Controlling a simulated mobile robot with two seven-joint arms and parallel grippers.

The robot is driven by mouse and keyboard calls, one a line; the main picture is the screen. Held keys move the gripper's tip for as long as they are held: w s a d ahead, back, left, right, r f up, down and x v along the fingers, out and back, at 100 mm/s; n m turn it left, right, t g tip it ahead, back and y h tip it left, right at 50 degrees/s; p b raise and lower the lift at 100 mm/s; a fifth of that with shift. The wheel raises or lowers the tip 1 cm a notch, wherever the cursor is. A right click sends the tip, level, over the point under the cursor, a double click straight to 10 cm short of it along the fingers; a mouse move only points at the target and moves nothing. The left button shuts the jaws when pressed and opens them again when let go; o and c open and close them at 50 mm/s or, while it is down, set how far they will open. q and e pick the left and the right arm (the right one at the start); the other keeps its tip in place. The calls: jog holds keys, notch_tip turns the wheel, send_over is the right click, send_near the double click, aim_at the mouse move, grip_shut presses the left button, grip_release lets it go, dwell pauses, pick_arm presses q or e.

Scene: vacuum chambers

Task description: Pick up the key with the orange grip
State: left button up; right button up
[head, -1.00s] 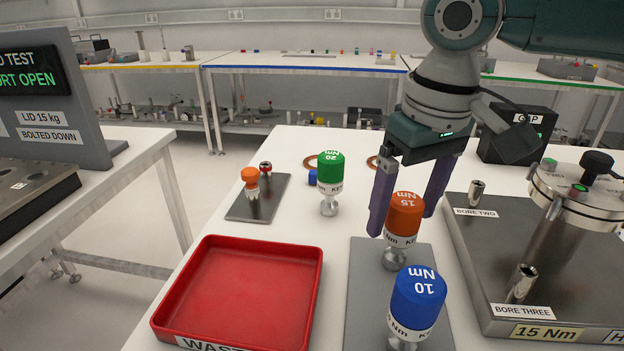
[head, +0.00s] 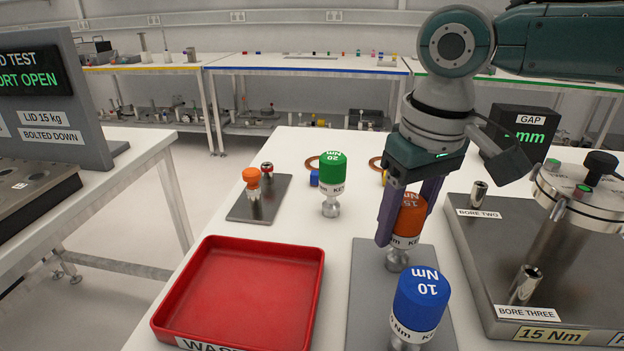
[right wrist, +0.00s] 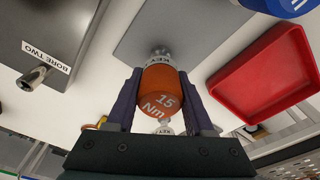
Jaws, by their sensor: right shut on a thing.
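The key with the orange grip (head: 408,217), marked 15 Nm, stands upright on a grey plate (head: 365,290). My right gripper (head: 405,222) has come down around it from above and is shut on its orange grip, one finger on each side. In the right wrist view the orange key (right wrist: 163,92) sits between the two purple fingers. The key's foot appears to be still at the plate. My left gripper is not in view.
A blue 10 Nm key (head: 420,298) stands close in front on the same plate. A green 20 Nm key (head: 332,170) stands behind left. A red tray (head: 240,290) lies left. A fixture with bores (head: 540,270) is on the right.

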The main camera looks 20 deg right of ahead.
aim_at(408, 198)
grip_shut()
jog(key=shift+r, duration=0.1)
notch_tip(408, 198, up, 20)
jog(key=p, duration=0.2)
jog(key=shift+o, duration=1.9)
grip_release()
grip_shut()
